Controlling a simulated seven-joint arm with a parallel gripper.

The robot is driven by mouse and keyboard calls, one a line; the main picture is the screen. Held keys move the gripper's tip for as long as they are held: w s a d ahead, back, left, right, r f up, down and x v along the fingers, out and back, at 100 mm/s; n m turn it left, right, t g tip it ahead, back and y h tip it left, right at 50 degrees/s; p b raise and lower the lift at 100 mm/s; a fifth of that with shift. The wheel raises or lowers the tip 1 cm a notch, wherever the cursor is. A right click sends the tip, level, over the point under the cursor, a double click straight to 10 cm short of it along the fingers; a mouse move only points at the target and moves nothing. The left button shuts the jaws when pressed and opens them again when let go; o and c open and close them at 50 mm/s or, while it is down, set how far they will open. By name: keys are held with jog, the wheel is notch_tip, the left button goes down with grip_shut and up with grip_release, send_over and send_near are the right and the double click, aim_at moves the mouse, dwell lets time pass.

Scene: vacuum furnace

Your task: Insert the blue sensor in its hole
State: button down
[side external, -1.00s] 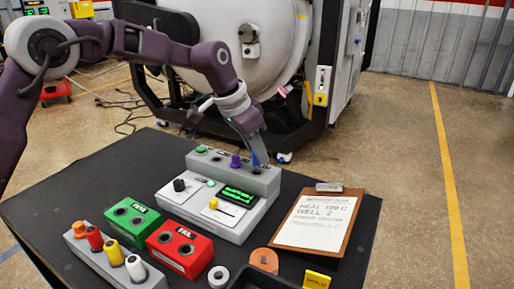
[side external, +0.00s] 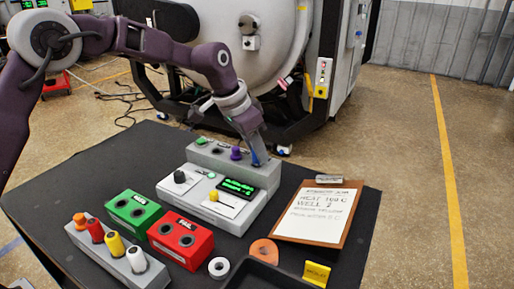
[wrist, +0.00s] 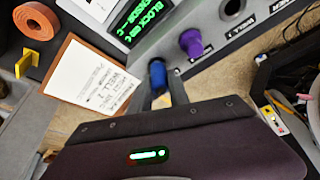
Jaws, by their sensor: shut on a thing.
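My gripper (side external: 255,155) points down at the right end of the rear ledge of the grey heater block (side external: 205,153). It is shut on the blue sensor (wrist: 157,75), whose round blue end shows between the fingers in the wrist view. The sensor is mostly hidden by the fingers in the side view. Its lower end and the hole under it are hidden, so I cannot tell how deep it sits. A purple sensor (side external: 236,153) stands upright in the ledge, just left of my gripper. An empty hole (wrist: 232,8) shows beyond it in the wrist view.
A green two-hole block (side external: 133,213), a red two-hole block (side external: 181,240) and a grey rack (side external: 108,258) with coloured plugs stand at the front left. A clipboard (side external: 333,193) lies to the right. An orange ring (side external: 263,252) and a yellow tag (side external: 316,274) are in front.

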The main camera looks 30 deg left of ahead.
jog(key=shift+f, duration=0.2)
dwell(0.4)
jog(key=c, duration=0.7)
grip_release()
jog(key=shift+c, duration=0.2)
jog(key=shift+r, duration=3)
